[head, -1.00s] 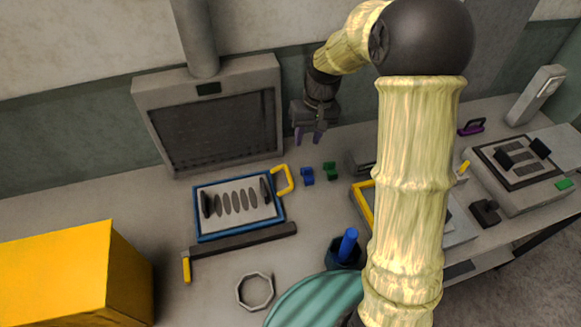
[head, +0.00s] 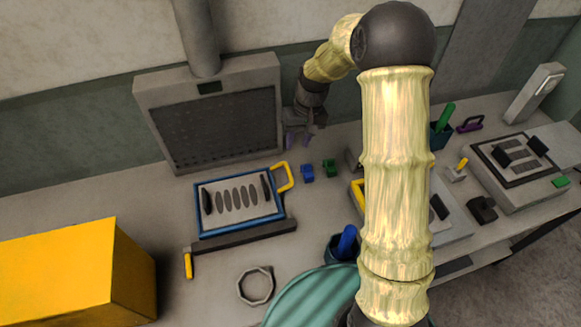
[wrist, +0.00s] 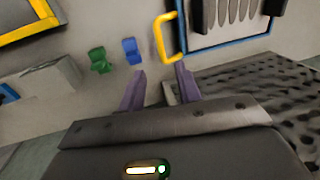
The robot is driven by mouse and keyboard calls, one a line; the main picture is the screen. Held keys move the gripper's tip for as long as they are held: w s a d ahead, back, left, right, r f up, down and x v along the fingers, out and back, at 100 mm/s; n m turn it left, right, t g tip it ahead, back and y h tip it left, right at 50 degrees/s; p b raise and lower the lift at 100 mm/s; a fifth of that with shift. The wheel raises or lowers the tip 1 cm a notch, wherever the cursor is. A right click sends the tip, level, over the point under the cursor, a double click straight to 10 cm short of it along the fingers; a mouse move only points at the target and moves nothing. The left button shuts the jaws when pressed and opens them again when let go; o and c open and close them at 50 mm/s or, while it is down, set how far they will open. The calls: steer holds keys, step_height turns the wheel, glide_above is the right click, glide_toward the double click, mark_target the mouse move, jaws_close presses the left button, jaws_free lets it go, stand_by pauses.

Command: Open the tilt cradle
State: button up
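The tilt cradle appears to be the blue-framed tray (head: 238,234) on the bench, with a pale plate carrying dark oval slots and two dark end blocks. Its yellow handle (head: 284,177) sticks out at the far right corner. In the wrist view the yellow handle (wrist: 159,38) and part of the blue frame (wrist: 215,44) show at the top. My gripper (head: 298,140) hangs behind and slightly right of the handle. In the wrist view my gripper (wrist: 160,78) has its two purple fingers apart, with nothing held; the handle lies beyond the fingertips.
A grey perforated hood (head: 215,120) stands behind the cradle. Blue (head: 307,173) and green (head: 329,168) small blocks sit right of the handle. A dark bar with a yellow grip (head: 188,265) lies in front. A yellow box (head: 60,280) stands left. My arm hides part of a yellow-edged device.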

mark_target(289, 173)
steer(key=f, duration=0.4)
steer(key=a+f+p, duration=0.1)
steer(key=f, duration=0.3)
steer(key=a+f+p, duration=0.1)
steer(key=f, duration=0.3)
steer(key=shift+s+a+f, duration=0.1)
steer(key=shift+s+f, duration=0.05)
steer(key=shift+s, duration=0.1)
jaws_close()
